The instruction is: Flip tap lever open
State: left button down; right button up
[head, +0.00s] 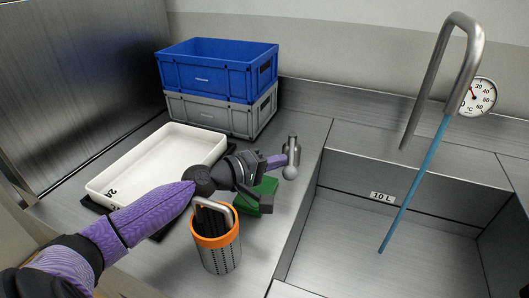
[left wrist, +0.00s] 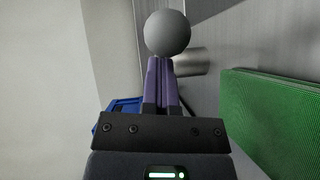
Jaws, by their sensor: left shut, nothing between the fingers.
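The tap lever (head: 293,150) is a short grey metal handle with a round ball knob, left of the sink basin. Its ball also shows in the left wrist view (left wrist: 167,33), right at the fingertips. My left gripper (head: 277,161) is shut and empty, its purple fingers together and pointing at the lever by the ball. Whether they touch it, I cannot tell. The curved grey spout (head: 470,60) arches over the basin. A straight blue stream (head: 412,186) runs from the spout's end to the basin floor. My right gripper is out of view.
A green pad (head: 262,188) lies beneath my gripper. An orange-rimmed perforated holder (head: 220,256) stands nearer. A white tray (head: 128,160) lies left; a blue crate (head: 205,72) sits on a grey crate (head: 200,110) behind. The basin (head: 335,225) is marked "10 L". A dial thermometer (head: 483,97) is behind the spout.

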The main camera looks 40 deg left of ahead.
pick_arm(q)
notch_tip(320, 180, up, 10)
jog(key=p, duration=0.6)
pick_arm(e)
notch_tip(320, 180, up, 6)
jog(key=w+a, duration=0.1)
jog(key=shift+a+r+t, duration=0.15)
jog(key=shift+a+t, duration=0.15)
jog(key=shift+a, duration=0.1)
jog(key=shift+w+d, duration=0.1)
